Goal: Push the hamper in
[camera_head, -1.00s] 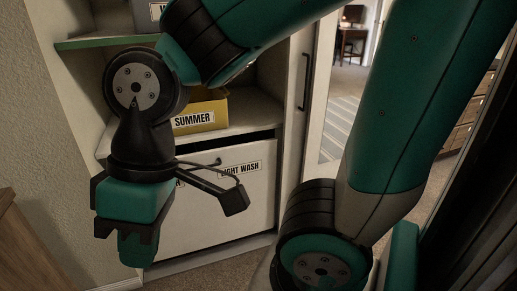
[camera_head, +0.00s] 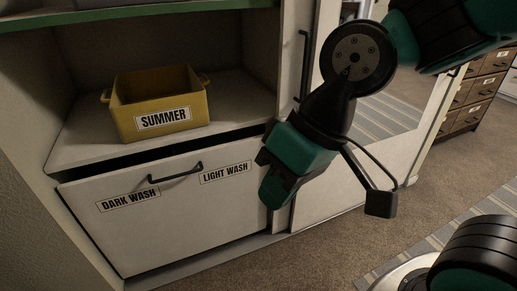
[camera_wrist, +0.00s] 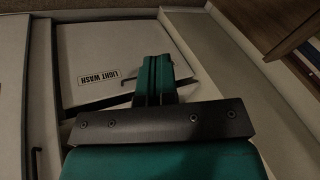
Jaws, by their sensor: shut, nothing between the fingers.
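The hamper (camera_head: 170,228) is a white front panel low in the cabinet, with DARK WASH and LIGHT WASH labels and a dark bar handle (camera_head: 175,173). A dark gap shows between its top edge and the shelf above, and the panel leans outward at the top. My gripper (camera_head: 272,194) is shut and empty, pointing down in front of the panel's right edge, which it partly hides. In the wrist view the shut fingers (camera_wrist: 155,65) overlap the right side of the hamper (camera_wrist: 88,57). I cannot tell whether they touch it.
A yellow SUMMER bin (camera_head: 187,112) stands on the shelf above the hamper. A white cabinet door (camera_head: 300,190) with a tall dark handle is just right of the hamper. Carpet floor (camera_head: 340,245) lies open to the right, with a striped rug and a wooden drawer unit (camera_head: 480,95) beyond.

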